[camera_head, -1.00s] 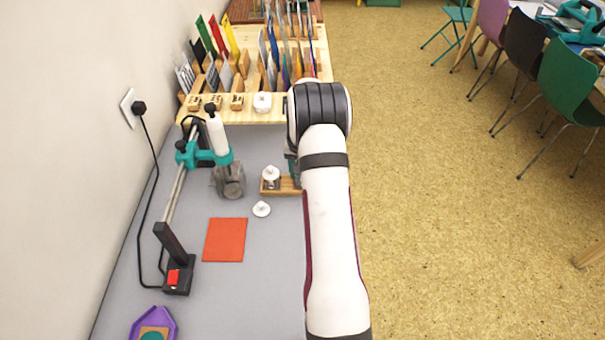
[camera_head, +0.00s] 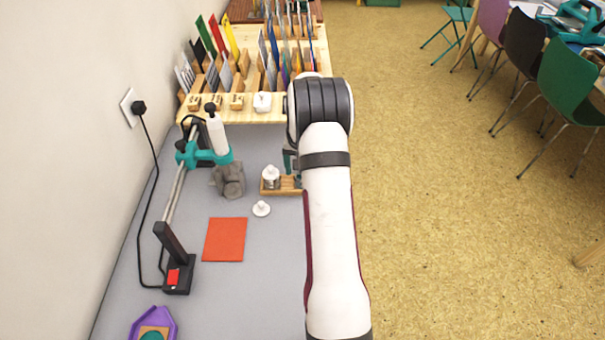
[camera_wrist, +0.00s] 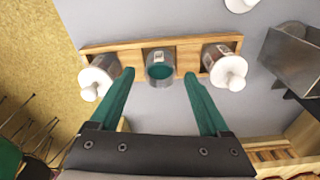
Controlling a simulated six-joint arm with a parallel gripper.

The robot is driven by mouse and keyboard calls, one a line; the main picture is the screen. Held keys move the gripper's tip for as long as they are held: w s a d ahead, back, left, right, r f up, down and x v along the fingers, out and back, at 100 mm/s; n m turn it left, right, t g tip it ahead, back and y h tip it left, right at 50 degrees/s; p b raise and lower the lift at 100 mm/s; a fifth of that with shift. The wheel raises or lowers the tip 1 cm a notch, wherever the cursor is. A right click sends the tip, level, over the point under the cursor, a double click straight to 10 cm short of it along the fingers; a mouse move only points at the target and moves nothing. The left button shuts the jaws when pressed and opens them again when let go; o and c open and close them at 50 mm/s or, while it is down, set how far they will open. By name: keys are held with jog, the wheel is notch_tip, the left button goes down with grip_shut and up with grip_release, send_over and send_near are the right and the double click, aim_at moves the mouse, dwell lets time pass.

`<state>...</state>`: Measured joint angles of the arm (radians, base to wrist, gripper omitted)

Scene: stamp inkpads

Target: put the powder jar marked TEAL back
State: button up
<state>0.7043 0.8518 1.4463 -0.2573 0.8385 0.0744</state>
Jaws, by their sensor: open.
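An open glass jar (camera_wrist: 160,66) with teal powder inside stands upright in the middle place of a wooden rack (camera_wrist: 190,50). No lid is on it, and I cannot read its label. My gripper (camera_wrist: 158,75) is open, its teal fingers on either side of the jar, with gaps showing between fingertips and glass. In the head view my arm hides the jar and most of the gripper; only the left part of the rack (camera_head: 284,191) shows.
White-lidded jars stand at the rack's left end (camera_wrist: 97,78) and right end (camera_wrist: 225,68). A loose white lid (camera_head: 261,209) lies on the grey table (camera_head: 245,290). A stand with a teal clamp (camera_head: 205,156) and an orange sheet (camera_head: 225,240) are to the left.

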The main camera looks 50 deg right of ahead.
notch_tip(320, 180, up, 10)
jog(key=s+a+r+n+y, duration=0.1)
jog(key=s+a+r, duration=0.25)
jog(key=a, duration=0.75)
jog(key=s+a+r+n, duration=0.25)
jog(key=a+r, duration=0.25)
jog(key=a, duration=0.5)
jog(key=s+a+f+n+g+y, duration=0.1)
jog(key=s+a+n+y, duration=0.1)
jog(key=s+a, duration=1.3)
jog(key=s, duration=0.4)
jog(key=shift+a+f, duration=0.2)
jog(key=shift+f, duration=0.05)
